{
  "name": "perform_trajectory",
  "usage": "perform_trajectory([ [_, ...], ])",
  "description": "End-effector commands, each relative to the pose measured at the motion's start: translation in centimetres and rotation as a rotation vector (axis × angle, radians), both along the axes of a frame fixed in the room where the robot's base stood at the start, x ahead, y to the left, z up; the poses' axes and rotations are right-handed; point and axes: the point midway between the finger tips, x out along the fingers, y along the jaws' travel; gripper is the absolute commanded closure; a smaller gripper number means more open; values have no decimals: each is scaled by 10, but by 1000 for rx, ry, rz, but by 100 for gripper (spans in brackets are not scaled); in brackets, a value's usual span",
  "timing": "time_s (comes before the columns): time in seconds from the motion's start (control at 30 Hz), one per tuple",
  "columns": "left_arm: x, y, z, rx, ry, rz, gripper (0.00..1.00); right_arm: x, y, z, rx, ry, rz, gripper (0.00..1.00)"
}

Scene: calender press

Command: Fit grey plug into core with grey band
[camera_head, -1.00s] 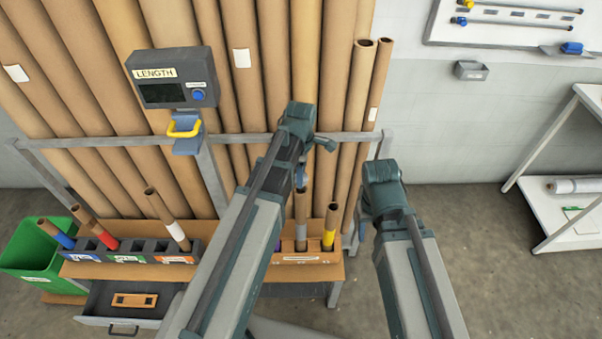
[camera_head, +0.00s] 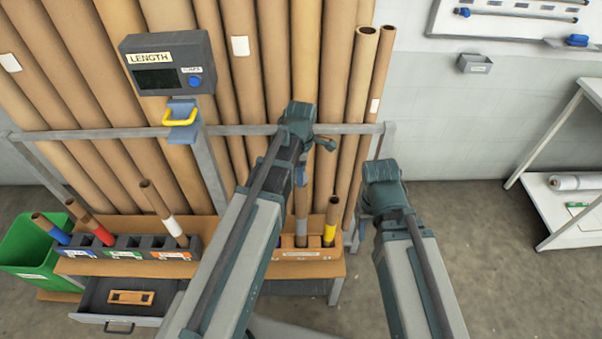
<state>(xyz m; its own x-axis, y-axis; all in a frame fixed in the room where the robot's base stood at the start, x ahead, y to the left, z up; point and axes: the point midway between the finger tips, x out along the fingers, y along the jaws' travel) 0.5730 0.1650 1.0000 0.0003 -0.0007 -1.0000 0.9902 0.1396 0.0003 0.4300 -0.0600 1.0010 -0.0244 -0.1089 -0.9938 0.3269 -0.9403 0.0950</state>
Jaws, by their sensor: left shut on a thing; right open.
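The core with the grey band (camera_head: 301,204) stands upright in the orange holder (camera_head: 305,256) at the front right of the bench. My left arm crosses the view and its wrist is just above that core. Below the wrist my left gripper (camera_head: 301,176) is at the core's top end, mostly hidden. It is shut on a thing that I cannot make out. The grey plug is not clearly visible. Beside it in the holder stands a core with a yellow band (camera_head: 331,225). My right gripper (camera_head: 366,203) is open, partly hidden by its wrist, to the right of the holder.
A dark holder (camera_head: 128,250) has cores with blue, red and white bands. A LENGTH display (camera_head: 167,62) with a yellow handle stands before tall brown tubes (camera_head: 333,60).

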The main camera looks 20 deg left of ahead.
Motion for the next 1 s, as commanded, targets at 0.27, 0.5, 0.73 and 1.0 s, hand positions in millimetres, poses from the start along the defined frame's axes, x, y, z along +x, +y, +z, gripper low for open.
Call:
perform_trajectory([
  [0.27,0,0,-1,0,0,0,100,0,0,-1,0,0,0,50],
  [0.5,0,0,-6,0,0,0,100,0,0,-6,0,0,0,50],
  [0.73,0,0,-6,0,0,0,19,0,0,-6,0,0,0,50],
  [1.0,0,0,-6,0,0,0,13,0,0,-6,0,0,0,50],
])
